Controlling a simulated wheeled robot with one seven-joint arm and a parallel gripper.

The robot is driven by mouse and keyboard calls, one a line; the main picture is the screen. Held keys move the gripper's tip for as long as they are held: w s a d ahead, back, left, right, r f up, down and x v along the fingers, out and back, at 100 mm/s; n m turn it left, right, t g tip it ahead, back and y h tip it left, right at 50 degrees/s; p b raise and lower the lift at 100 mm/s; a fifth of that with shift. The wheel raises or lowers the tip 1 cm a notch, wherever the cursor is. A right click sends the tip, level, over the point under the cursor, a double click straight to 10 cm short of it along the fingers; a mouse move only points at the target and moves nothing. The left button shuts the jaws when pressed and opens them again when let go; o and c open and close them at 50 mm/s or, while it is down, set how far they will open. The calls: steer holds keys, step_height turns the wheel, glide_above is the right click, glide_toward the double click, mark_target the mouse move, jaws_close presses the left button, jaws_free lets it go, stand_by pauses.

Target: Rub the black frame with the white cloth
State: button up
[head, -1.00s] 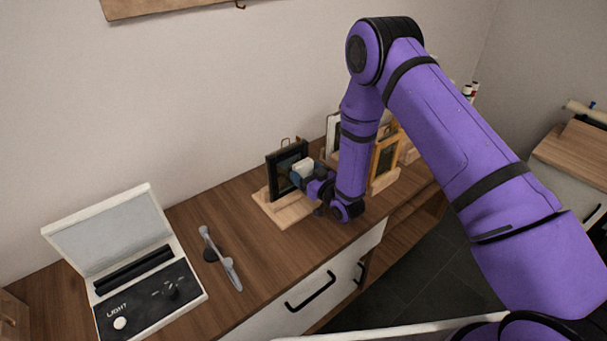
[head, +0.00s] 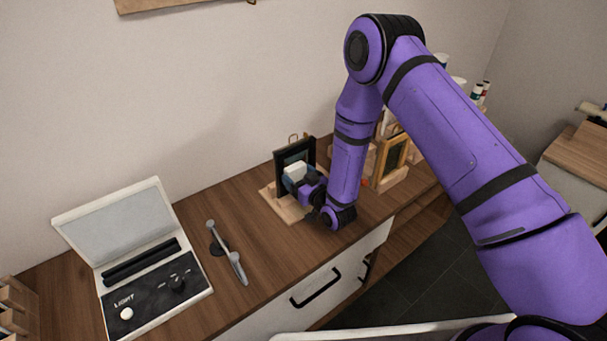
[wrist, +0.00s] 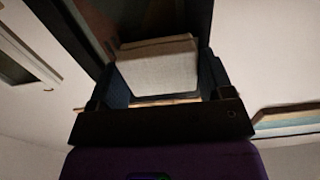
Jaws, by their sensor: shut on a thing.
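The black frame (head: 308,149) stands upright on a light wooden stand (head: 271,199) on the brown cabinet top. The white cloth (head: 296,171) is a folded pad between the jaws of my gripper (head: 297,180). My gripper is shut on it and holds it at the front of the black frame. In the wrist view the cloth (wrist: 158,65) sits between the two fingers, with the dark frame (wrist: 150,20) behind it. Whether the cloth touches the frame's surface is hard to tell. My gripper and wrist hide the lower right of the frame.
A wooden frame (head: 393,152) on its own stand is close to the right, partly behind my arm. A grey handled tool (head: 228,252) and an open light box (head: 125,245) lie to the left. The cabinet top between the tool and the stand is clear.

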steer(key=shift+s+a, duration=0.4)
steer(key=shift+a, duration=0.2)
steer(key=shift+w+r, duration=0.1)
steer(key=shift+w+d, duration=0.1)
steer(key=shift+d, duration=0.05)
steer(key=w+d, duration=0.3)
steer(key=d, duration=0.2)
steer(key=shift+w+d, duration=0.25)
steer(key=shift+d, duration=0.05)
steer(key=shift+s+a, duration=0.5)
steer(key=shift+a, duration=0.25)
steer(key=shift+s+a, duration=0.5)
steer(key=shift+a, duration=0.2)
steer(key=shift+s+a, duration=0.45)
steer(key=shift+a, duration=0.3)
steer(key=shift+s+a, duration=0.45)
steer(key=shift+a, duration=0.3)
